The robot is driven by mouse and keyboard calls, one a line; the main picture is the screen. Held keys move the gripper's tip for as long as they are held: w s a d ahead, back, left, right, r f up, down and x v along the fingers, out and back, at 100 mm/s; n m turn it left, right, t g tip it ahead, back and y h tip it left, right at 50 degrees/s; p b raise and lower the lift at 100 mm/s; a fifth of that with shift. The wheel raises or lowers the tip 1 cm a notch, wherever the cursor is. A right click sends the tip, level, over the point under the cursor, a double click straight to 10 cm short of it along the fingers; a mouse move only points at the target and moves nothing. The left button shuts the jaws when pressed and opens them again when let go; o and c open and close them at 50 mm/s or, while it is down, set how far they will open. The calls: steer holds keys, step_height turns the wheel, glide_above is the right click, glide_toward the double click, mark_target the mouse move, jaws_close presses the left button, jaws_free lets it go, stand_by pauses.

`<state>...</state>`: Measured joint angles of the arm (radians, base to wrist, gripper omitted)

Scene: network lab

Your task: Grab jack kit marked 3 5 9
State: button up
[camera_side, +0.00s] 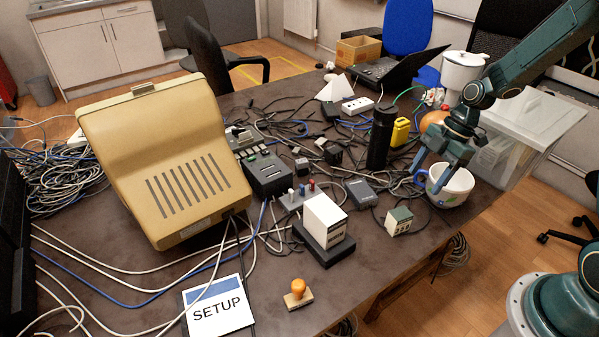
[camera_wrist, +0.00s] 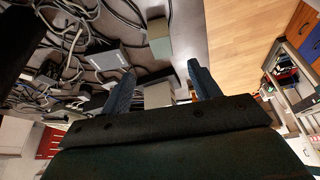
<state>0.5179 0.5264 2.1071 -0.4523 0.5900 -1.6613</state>
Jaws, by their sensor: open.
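A small cream box with a green panel (camera_side: 398,221) sits on the table near its right edge. Its front carries dark marks too small for me to read surely. It likely shows in the wrist view as the grey-green and cream block (camera_wrist: 159,38), beyond my fingertips. My gripper (camera_side: 436,174) is open, its fingers down at the white mug, up and right of the box. In the wrist view the fingers (camera_wrist: 160,80) are spread apart. A pale shape (camera_wrist: 158,96) shows between them, and I cannot tell what it is.
The white mug (camera_side: 455,188) is right at my fingers. A white box on a black base (camera_side: 325,221) is left of the cream box. A clear bin (camera_side: 530,125) is behind; cables cover much of the table.

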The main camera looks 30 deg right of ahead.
mark_target(403, 212)
steer(key=shift+x, duration=4.3)
steer(key=shift+x, duration=2.55)
steer(key=c, duration=1.1)
